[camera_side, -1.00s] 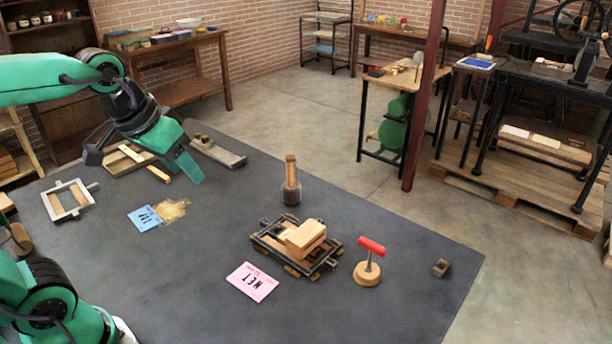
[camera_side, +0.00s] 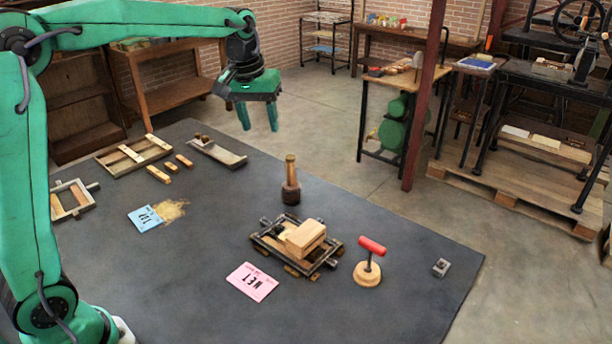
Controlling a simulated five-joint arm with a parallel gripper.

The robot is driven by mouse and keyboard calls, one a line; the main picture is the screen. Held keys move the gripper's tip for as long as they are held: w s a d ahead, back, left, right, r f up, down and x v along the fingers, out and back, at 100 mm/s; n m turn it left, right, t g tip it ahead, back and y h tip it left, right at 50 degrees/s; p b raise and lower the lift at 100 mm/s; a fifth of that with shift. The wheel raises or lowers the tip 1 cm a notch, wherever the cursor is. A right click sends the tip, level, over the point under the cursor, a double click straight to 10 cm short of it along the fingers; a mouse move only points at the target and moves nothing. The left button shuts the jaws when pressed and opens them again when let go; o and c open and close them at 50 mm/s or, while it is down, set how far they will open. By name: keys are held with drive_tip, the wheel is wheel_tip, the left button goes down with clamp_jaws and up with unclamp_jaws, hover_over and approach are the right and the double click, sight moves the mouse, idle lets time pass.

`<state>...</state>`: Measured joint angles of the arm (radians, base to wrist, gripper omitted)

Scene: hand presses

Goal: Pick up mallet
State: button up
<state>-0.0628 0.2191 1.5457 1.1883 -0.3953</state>
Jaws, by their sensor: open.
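The mallet (camera_side: 290,192) stands upright on the dark table, its dark round head down and its wooden handle pointing up. It is just behind the small press frame. My gripper (camera_side: 260,128) is high above the far side of the table, up and to the left of the mallet. Its two green fingers point down and are apart, with nothing between them. The gripper does not touch the mallet.
A small press frame (camera_side: 268,242) with a wooden block (camera_side: 305,238) stands close in front of the mallet. A red-handled tool (camera_side: 371,247) is to the right. Pink (camera_side: 252,282) and blue (camera_side: 144,219) cards lie left. Wooden frames and a tray (camera_side: 220,154) lie at the back left.

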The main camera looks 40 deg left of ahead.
drive_tip(key=n+g, duration=0.1)
drive_tip(key=n, duration=0.1)
approach(290, 157)
drive_tip(key=s+d, duration=0.1)
drive_tip(key=s, duration=0.3)
drive_tip(key=shift+n+g, duration=0.6)
drive_tip(key=shift+n, duration=0.1)
drive_tip(key=w+f, duration=0.2)
drive_tip(key=f, duration=0.1)
drive_tip(key=w+a+f, duration=0.1)
drive_tip(key=w+f, duration=0.1)
drive_tip(key=w, duration=0.1)
drive_tip(key=shift+f, duration=0.35)
drive_tip(key=shift+f, duration=1.3)
drive_tip(key=shift+f, duration=0.1)
drive_tip(key=shift+f, duration=2.5)
drive_tip(key=shift+c, duration=0.2)
clamp_jaws()
